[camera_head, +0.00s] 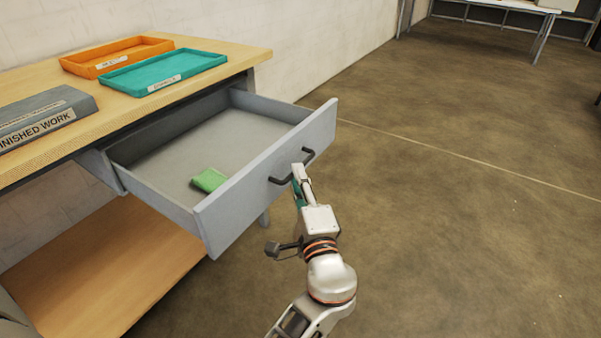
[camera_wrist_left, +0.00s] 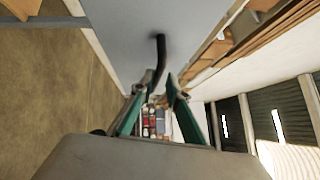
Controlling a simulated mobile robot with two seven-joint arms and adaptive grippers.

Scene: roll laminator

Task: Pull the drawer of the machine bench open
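The drawer (camera_head: 265,170) of the machine bench (camera_head: 225,55) stands far out, with its grey inside showing. Its dark bar handle (camera_head: 309,155) is on the front panel and also shows in the left wrist view (camera_wrist_left: 159,48). My left gripper (camera_head: 298,174) is at the middle of the handle. In the left wrist view its two green-sided fingers (camera_wrist_left: 156,86) stand apart, with the handle bar reaching between them, closer to the left finger. A clear gap shows beside the right finger. Whether a finger touches the bar is hard to tell. My right gripper is in neither view.
A green block-like item (camera_head: 209,180) lies in the drawer. An orange tray (camera_head: 117,55), a teal tray (camera_head: 163,71) and a grey "finished work" box (camera_head: 42,117) are on the bench top. A lower wooden shelf (camera_head: 105,260) is beneath. The floor to the right is clear.

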